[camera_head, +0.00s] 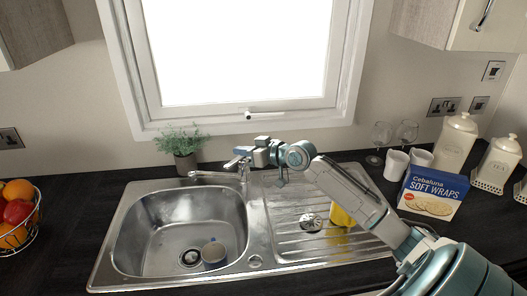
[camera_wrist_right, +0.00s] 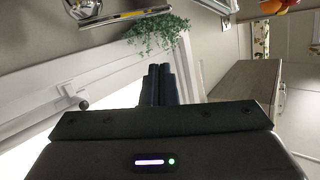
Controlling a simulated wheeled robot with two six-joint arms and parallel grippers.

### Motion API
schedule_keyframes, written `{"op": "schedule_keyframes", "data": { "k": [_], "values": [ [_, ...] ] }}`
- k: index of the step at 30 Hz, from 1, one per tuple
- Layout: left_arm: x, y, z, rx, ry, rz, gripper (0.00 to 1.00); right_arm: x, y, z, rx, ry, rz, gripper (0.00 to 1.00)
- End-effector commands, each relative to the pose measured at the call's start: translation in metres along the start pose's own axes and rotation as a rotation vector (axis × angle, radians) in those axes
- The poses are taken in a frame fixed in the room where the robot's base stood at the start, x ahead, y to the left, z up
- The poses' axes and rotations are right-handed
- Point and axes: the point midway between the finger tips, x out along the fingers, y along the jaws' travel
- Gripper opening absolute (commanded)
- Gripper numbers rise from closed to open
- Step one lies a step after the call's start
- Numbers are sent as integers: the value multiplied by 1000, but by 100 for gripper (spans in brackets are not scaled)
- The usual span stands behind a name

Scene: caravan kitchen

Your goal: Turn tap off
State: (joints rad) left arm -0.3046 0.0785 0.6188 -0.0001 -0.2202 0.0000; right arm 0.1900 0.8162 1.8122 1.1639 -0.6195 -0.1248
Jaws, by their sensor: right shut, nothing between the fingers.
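The chrome tap (camera_head: 243,173) stands at the back edge of the steel sink, its spout pointing left over the basin. I see no clear water stream under the spout. My right gripper (camera_head: 243,155) is at the top of the tap, reaching in from the right, and covers part of the tap's head and lever. Whether it touches the lever I cannot tell. In the right wrist view my gripper's fingers (camera_wrist_right: 159,70) are together with nothing between them. Chrome metal, likely the tap (camera_wrist_right: 85,8), shows at the top left there. My left gripper is out of view.
The basin (camera_head: 150,225) holds a small round cup (camera_head: 213,252). A yellow item (camera_head: 341,216) lies on the drainer beneath my arm. A soft wraps box (camera_head: 432,192), white mugs, glasses and canisters are on the right. A fruit basket (camera_head: 17,215) is far left.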

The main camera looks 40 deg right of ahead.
Motion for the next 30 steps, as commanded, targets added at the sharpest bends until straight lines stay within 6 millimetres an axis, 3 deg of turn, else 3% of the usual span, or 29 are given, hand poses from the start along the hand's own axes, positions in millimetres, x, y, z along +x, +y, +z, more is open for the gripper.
{"op": "schedule_keyframes", "data": {
  "k": [7,18,30],
  "values": [
    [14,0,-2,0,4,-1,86,-30,-1,3,-5,-5,-1,0],
    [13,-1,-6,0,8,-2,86,-63,2,1,-5,-5,10,0],
    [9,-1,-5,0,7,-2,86,-77,-2,0,-1,1,-1,0]
  ]
}}
